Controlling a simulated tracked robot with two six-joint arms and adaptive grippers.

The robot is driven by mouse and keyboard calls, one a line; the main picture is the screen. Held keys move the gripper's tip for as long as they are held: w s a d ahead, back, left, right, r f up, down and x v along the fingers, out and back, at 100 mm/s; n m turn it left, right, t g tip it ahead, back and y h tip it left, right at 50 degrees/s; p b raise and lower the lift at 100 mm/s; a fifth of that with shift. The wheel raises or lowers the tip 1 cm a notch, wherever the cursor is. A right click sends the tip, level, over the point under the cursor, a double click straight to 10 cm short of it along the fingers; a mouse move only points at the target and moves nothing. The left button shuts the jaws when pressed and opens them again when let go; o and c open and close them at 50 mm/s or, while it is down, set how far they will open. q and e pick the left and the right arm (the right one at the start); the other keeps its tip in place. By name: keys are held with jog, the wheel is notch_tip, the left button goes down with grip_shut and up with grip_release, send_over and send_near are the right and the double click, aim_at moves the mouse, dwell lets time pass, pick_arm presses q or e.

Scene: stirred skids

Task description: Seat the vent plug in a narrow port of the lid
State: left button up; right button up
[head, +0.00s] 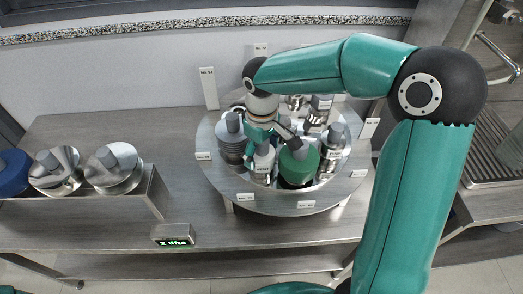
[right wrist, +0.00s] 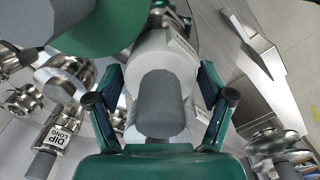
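A white-bodied piece with a grey knob (head: 264,162) stands among several fittings inside a round steel rim (head: 219,187) on the bench. In the right wrist view its grey knob (right wrist: 162,103) lies between the fingers of my right gripper (right wrist: 160,75). The fingers flank its white body closely; whether they press on it I cannot tell. In the head view my right gripper (head: 262,140) reaches down over this piece from behind. I cannot tell whether it is the vent plug. No narrow port of the lid shows clearly. My left gripper is not in view.
A green-topped fitting (head: 298,165) stands close beside the white piece, and a grey ribbed one (head: 231,138) to its left. White label cards stand around the rim. Two steel pieces (head: 113,168) and a blue one (head: 13,172) sit at left. A display box (head: 173,235) is in front.

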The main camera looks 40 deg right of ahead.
jog(key=shift+o, duration=0.9)
notch_tip(320, 180, up, 12)
jog(key=shift+f, duration=0.1)
dwell(0.6)
